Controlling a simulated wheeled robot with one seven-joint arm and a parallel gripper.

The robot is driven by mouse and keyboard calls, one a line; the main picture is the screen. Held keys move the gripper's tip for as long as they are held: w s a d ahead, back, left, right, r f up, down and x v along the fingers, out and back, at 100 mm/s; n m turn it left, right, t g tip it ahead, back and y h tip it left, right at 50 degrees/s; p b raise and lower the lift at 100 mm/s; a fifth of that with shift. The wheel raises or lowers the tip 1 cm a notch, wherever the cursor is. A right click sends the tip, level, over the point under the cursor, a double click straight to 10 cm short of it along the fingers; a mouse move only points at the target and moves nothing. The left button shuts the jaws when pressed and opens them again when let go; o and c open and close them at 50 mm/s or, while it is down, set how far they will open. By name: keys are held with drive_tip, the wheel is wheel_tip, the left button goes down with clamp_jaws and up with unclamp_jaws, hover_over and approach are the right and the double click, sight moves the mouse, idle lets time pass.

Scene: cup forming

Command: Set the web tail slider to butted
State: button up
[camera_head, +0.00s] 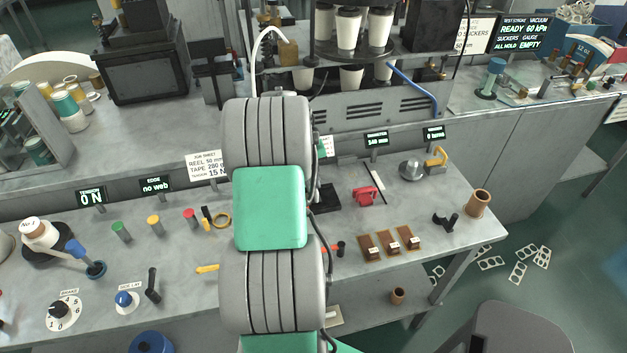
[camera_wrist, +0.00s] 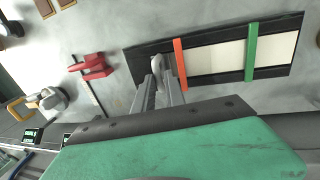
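In the wrist view, a black-edged track (camera_wrist: 215,75) holds a cream strip (camera_wrist: 215,56). An orange-red bar (camera_wrist: 180,62) crosses it near its left end and a green bar (camera_wrist: 251,52) crosses it farther right. I cannot tell which part is the web tail slider, and I read no "butted" mark. My gripper (camera_wrist: 160,80) is at the track's left end, its fingers just left of the orange-red bar. A pale rounded piece (camera_wrist: 157,64) shows at the fingertips; whether they grip anything is unclear. In the head view my arm hides the gripper and most of the track.
A red tool (camera_head: 366,196) lies right of my arm; it also shows in the wrist view (camera_wrist: 92,67). Several brown blocks (camera_head: 392,243) stand in front of it. A yellow-handled device (camera_head: 436,158) and a brown cup (camera_head: 478,203) are farther right. Knobs and coloured buttons fill the left bench.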

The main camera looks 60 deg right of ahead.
drive_tip(key=o, duration=0.4)
drive_tip(key=shift+w+a, duration=0.1)
drive_tip(key=shift+w, duration=0.05)
drive_tip(key=shift+r, duration=0.1)
drive_tip(key=r, duration=0.5)
drive_tip(key=w+a+r+b, duration=0.1)
drive_tip(key=r, duration=0.1)
drive_tip(key=shift+r, duration=0.25)
drive_tip(key=shift+d, duration=0.1)
